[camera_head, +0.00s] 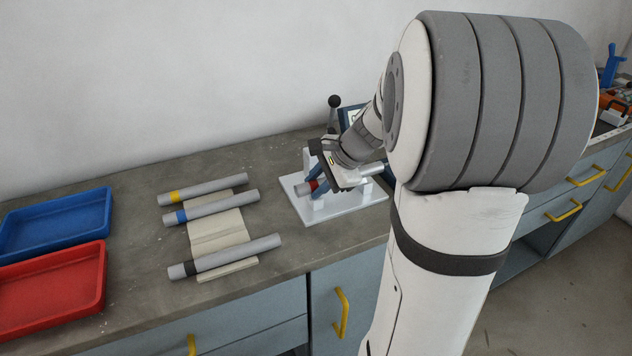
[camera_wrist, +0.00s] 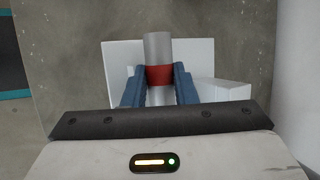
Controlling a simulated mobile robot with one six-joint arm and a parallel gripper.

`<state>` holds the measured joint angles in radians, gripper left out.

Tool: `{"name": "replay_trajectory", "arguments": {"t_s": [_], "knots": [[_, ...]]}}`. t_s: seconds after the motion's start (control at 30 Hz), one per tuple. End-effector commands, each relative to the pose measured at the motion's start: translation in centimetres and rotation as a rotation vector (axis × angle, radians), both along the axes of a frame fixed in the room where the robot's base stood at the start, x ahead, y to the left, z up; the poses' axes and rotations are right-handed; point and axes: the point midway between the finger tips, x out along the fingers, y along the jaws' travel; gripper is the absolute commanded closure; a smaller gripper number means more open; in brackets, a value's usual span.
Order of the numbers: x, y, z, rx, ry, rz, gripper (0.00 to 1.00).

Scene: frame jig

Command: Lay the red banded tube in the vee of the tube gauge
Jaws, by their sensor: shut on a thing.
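The red banded tube (camera_wrist: 158,48) is a grey tube with a red band, held between the blue fingers of my gripper (camera_wrist: 159,88) in the wrist view. The tube is over the gauge plate. My gripper and wrist hide the vee, so I cannot tell whether the tube touches it.
Tubes with yellow (camera_head: 210,188), blue (camera_head: 215,206) and black (camera_head: 228,255) bands lie across a beige rack (camera_head: 205,233) to the left. Blue (camera_head: 60,222) and red (camera_head: 50,290) trays stand further left. A black ball-topped post (camera_head: 334,103) and a screen stand behind the gauge.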

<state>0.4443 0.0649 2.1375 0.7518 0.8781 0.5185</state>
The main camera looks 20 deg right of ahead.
Motion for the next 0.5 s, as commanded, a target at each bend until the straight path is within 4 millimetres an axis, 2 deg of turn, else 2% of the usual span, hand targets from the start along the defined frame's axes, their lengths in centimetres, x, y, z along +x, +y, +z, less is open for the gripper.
{"name": "replay_trajectory", "arguments": {"t_s": [0.03,0.2,0.5], "knots": [[-0.1,0.0,-0.9,-0.001,0.005,0.001,1.0],[-0.3,0.0,-1.8,0.001,0.012,0.001,1.0],[-0.4,0.0,-2.1,0.0,0.016,0.003,1.0]]}}
